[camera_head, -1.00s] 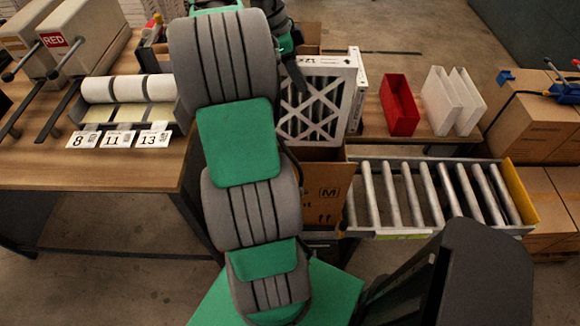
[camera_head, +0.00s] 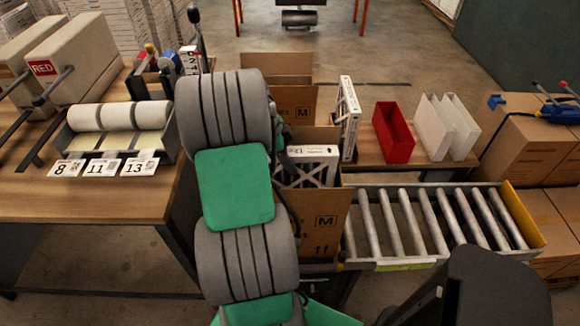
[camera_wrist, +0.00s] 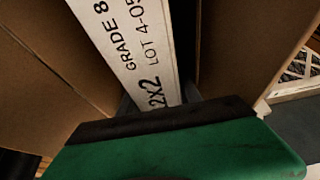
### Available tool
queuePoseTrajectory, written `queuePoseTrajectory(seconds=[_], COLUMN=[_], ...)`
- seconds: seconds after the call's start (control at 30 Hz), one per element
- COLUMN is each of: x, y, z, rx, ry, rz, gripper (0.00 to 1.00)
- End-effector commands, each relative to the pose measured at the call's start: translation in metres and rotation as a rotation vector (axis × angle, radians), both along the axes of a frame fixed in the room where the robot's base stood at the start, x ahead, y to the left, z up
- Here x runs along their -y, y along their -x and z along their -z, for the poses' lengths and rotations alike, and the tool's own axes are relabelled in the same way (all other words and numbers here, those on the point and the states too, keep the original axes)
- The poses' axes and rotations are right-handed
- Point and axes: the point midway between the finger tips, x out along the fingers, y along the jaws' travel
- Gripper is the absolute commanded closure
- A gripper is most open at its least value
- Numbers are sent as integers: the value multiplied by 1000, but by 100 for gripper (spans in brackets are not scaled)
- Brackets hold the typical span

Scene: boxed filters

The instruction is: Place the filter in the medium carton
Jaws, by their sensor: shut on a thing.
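In the wrist view the filter's printed edge (camera_wrist: 125,45) runs between brown carton walls (camera_wrist: 245,50) into my gripper (camera_wrist: 160,104). My gripper is shut on the filter, its fingertips mostly hidden by its green body. In the head view my arm hides the gripper and the filter's left side.
Another white filter (camera_head: 349,115) stands upright just behind the carton, on the right. A further open carton (camera_head: 293,102) is behind. A red bin (camera_head: 393,132) and white bins (camera_head: 449,127) stand on the back table. A roller conveyor (camera_head: 430,222) adjoins the carton's right side.

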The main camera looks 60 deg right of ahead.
Motion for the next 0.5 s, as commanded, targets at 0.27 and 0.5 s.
queuePoseTrajectory(seconds=[0.27, 0.5], x=[0, 0], y=[0, 0], z=[27, 32], rx=[1, 0], ry=[1, 1], rz=[1, 0], gripper=[100, 100])
